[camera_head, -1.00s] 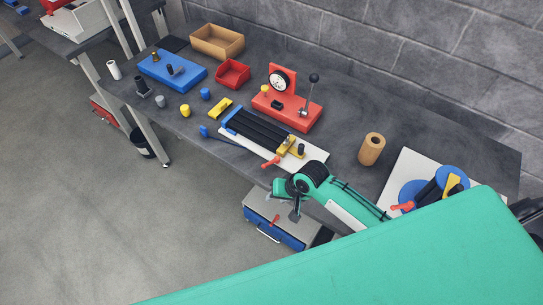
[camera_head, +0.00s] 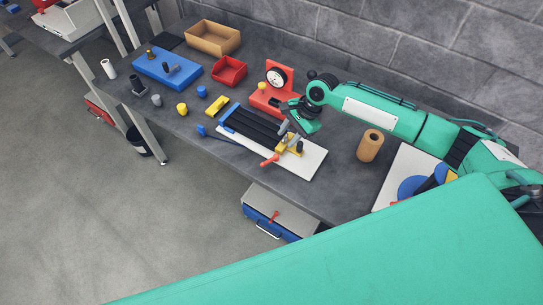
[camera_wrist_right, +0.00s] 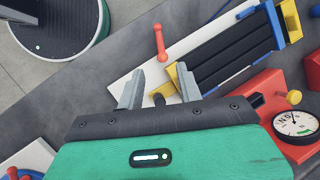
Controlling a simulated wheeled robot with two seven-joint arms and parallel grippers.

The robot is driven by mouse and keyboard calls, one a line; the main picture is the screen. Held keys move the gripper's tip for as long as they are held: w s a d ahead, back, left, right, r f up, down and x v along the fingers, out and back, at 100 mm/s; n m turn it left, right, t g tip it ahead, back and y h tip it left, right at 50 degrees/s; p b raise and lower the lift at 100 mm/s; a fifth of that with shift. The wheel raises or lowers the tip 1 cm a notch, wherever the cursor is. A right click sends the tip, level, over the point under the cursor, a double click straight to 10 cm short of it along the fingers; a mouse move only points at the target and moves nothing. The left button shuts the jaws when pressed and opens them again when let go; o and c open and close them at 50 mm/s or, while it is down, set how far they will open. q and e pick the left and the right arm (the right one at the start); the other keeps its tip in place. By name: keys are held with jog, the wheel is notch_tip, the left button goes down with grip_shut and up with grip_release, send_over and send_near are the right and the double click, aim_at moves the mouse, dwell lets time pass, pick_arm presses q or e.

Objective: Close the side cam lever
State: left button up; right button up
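The strip feed rack, with dark channels (camera_head: 255,130) and a yellow end block (camera_head: 295,151), sits on a white board (camera_head: 312,163). A red lever (camera_head: 270,160) sticks out beyond the board's front edge; it also shows ahead of the fingers in the right wrist view (camera_wrist_right: 160,43). A black knob (camera_head: 299,146) stands by the end block. My right gripper (camera_head: 287,134) is open over the block end of the rack. In the right wrist view, its fingers (camera_wrist_right: 160,84) are apart, with a dark knob between them, contact unclear. My left gripper is out of view.
A red dial gauge stand (camera_head: 279,88) is close behind my right gripper. A wooden cylinder (camera_head: 370,145) and a white board with blue discs (camera_head: 411,187) lie to the right. Bins, small caps and a blue block (camera_head: 168,69) are at left. The table's front edge is near the rack.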

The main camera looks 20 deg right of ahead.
aim_at(270, 160)
jog(key=p+x, duration=0.2)
jog(key=x, duration=1)
jog(key=shift+f, duration=0.3)
jog(key=shift+c, duration=0.5)
jog(key=shift+a+p, duration=0.1)
jog(key=shift+p, duration=0.2)
grip_shut()
